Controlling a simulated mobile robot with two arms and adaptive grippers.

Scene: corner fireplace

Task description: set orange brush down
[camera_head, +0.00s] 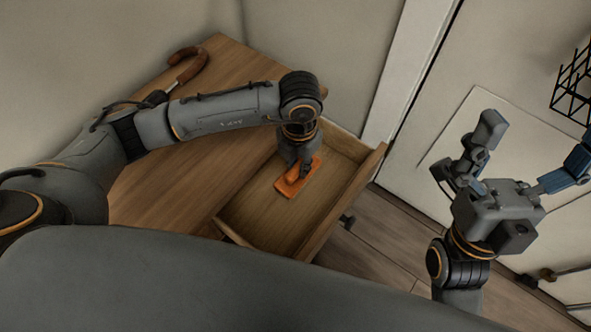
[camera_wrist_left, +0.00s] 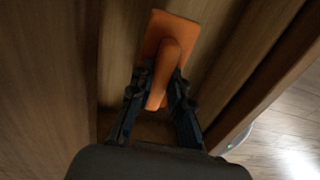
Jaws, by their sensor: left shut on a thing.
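The orange brush (camera_head: 291,187) is inside the open wooden drawer (camera_head: 256,228), low over or on its floor; I cannot tell if it touches. My left gripper (camera_head: 299,167) reaches down into the drawer and is shut on the brush's handle. In the left wrist view the brush (camera_wrist_left: 172,29) shows its flat block beyond the fingers, with the handle between the fingertips (camera_wrist_left: 160,85). My right gripper (camera_head: 470,163) is raised at the right, its fingers spread apart and nothing between them.
A wooden top (camera_head: 165,190) lies left of the drawer, with a brown curved handle (camera_head: 190,65) at its back. A white door (camera_head: 480,110) and a black wire rack (camera_head: 573,85) are at the right. The drawer floor around the brush is bare.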

